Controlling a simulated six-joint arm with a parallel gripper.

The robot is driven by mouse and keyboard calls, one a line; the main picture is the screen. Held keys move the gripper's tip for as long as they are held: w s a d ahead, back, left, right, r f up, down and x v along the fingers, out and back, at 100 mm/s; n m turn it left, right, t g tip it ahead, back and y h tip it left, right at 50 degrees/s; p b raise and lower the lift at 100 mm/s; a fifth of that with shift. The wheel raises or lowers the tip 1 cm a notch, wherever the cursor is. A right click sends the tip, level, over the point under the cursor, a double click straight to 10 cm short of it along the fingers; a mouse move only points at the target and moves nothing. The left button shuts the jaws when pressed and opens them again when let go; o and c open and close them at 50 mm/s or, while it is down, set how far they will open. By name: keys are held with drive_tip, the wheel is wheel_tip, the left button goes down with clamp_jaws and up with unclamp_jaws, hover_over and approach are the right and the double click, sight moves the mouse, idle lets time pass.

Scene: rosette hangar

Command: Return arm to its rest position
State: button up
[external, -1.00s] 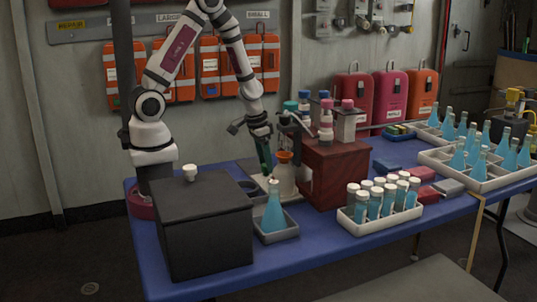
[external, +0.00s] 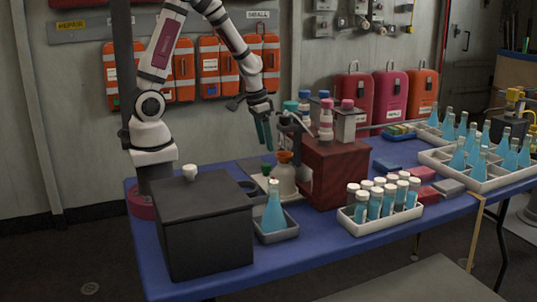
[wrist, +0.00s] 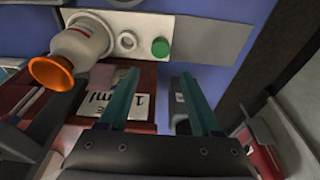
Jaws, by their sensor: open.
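My gripper (external: 263,134) hangs above the blue table, over the area behind the orange-topped bottle, with its two teal fingers apart and nothing between them. In the wrist view the fingers (wrist: 162,100) are spread and empty. The pale bottle with an orange mouth (external: 284,178) stands on a light plate (external: 254,182) beside the dark red box; it also shows in the wrist view (wrist: 82,42). A small green-topped piece (external: 266,170) sits on the plate left of the bottle, seen as a green disc in the wrist view (wrist: 160,47).
A black box (external: 200,225) stands at the front left. A flask (external: 274,208) sits in a grey tray. The dark red box (external: 336,172) carries several bottles close right of my gripper. Racks of blue vials and flasks fill the right side. The air above the table's left is clear.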

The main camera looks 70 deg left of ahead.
drive_tip(key=s+r+m, duration=0.2)
drive_tip(key=s+r, duration=0.1)
drive_tip(key=s, duration=0.4)
drive_tip(key=s+r+m+g+y, duration=0.1)
drive_tip(key=s+r, duration=0.3)
drive_tip(key=s, duration=0.3)
drive_tip(key=s+r+m+g, duration=0.1)
drive_tip(key=s+r+m, duration=0.1)
drive_tip(key=s+r, duration=0.2)
drive_tip(key=s, duration=0.3)
drive_tip(key=shift+d+r+m+y, duration=0.15)
drive_tip(key=shift+r+m+y, duration=0.15)
drive_tip(key=shift+y, duration=0.1)
